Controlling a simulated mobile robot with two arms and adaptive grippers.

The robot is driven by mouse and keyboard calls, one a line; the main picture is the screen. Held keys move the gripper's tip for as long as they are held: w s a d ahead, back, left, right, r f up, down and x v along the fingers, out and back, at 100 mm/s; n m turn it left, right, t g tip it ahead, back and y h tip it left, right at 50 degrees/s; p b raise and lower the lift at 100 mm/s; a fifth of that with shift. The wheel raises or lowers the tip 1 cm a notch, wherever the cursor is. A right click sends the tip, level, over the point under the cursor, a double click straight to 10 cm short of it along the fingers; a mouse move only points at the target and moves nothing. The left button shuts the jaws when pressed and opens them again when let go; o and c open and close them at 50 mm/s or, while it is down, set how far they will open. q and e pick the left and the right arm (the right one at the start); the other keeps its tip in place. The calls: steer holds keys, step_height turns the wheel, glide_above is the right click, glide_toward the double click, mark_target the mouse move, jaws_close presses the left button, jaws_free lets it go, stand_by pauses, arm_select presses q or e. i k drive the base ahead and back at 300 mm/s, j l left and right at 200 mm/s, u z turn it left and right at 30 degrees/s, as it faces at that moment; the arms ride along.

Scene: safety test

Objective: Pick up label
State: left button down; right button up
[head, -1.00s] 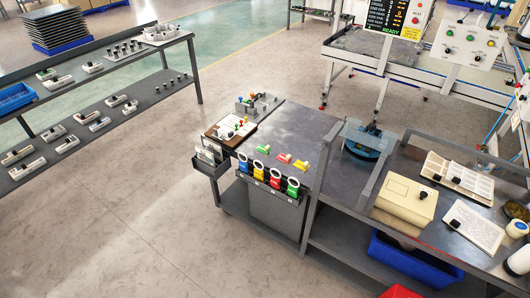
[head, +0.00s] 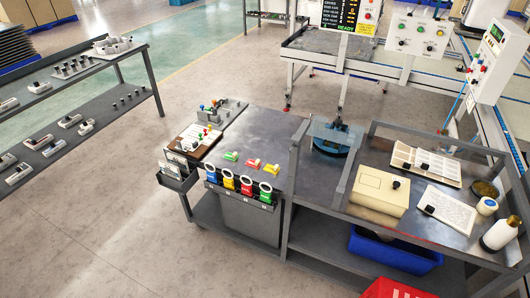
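No item is clearly marked as the label. Small green (head: 231,156), red (head: 253,163) and yellow (head: 271,168) pieces lie in a row on the grey workbench (head: 268,128). Below them, blue (head: 211,174), yellow (head: 229,181), red (head: 247,186) and green (head: 265,193) tag-like items with pale rings hang along the bench's front edge. Their print is too small to read. A dark holder with cards (head: 176,170) is fixed at the bench's left corner. Neither of my grippers is in view.
The bench's right part carries a beige box (head: 379,193), an open binder (head: 426,163), a paper sheet (head: 446,208) and a white bottle (head: 500,234). A blue bin (head: 395,252) is underneath. A red crate (head: 393,289) stands in front.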

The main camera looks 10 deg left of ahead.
mark_target(234, 157)
steer(key=i+j+z, duration=0.15)
steer(key=j+z, duration=0.15)
steer(key=j, duration=0.25)
steer(key=i+j+z, duration=0.15)
steer(key=j+z, duration=0.15)
steer(key=j, duration=0.25)
steer(key=j+z, duration=0.3)
steer(key=j, duration=0.3)
